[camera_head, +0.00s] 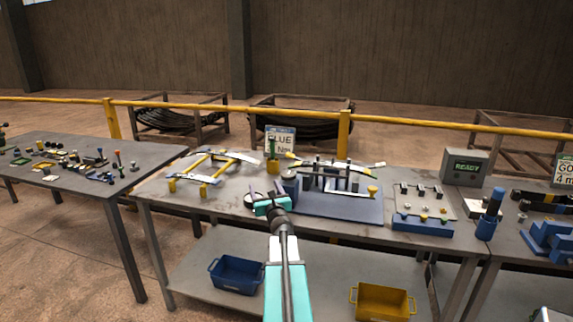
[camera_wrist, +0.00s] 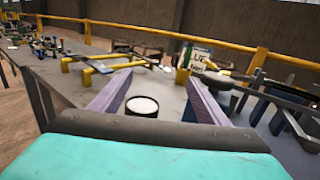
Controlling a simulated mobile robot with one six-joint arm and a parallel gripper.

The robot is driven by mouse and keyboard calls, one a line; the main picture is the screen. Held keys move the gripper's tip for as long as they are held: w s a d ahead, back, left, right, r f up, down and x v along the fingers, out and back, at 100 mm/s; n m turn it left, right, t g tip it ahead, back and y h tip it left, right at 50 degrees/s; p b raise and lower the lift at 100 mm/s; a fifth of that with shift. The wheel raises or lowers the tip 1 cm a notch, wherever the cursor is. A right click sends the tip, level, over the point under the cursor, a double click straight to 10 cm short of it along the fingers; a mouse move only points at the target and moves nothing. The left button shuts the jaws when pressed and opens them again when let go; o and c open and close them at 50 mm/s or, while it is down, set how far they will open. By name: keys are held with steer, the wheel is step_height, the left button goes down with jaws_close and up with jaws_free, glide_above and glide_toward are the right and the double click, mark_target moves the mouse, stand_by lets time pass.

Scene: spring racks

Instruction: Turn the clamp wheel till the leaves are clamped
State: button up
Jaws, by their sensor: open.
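A fixture with a blue base plate (camera_head: 340,203) stands on the middle bench, with upright posts and long thin metal leaves (camera_head: 348,167) lying across it. At its left end a dark round wheel (camera_head: 290,174) sits on a blue-grey body; it appears to be the clamp wheel. In the wrist view this wheel (camera_wrist: 217,80) is just right of the right finger. My gripper (camera_head: 268,204) is open and empty, at the fixture's front left. In the wrist view a dark round cup with a pale top (camera_wrist: 141,106) shows between the fingers (camera_wrist: 158,98), apart from both.
A yellow stand with leaves (camera_head: 213,166) is at the bench's left. A blue block with knobs (camera_head: 422,226) and a READY display (camera_head: 465,167) are to the right. A blue bin (camera_head: 237,275) and a yellow bin (camera_head: 382,302) sit on the lower shelf. A yellow rail (camera_head: 220,107) runs behind.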

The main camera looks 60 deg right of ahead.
steer(key=m+g+h+p, duration=0.2)
steer(key=p, duration=0.1)
glide_toward(287, 172)
steer(key=s+a, duration=0.1)
steer(key=s, duration=0.1)
steer(key=shift+w+f, duration=0.2)
steer(key=shift+f, duration=0.05)
steer(key=shift+p+x, duration=1.65)
steer(key=shift+x, duration=5.2)
steer(key=shift+w+a+f, duration=0.15)
steer(key=shift+f, duration=0.05)
steer(key=c, duration=1)
steer(key=shift+c, duration=0.2)
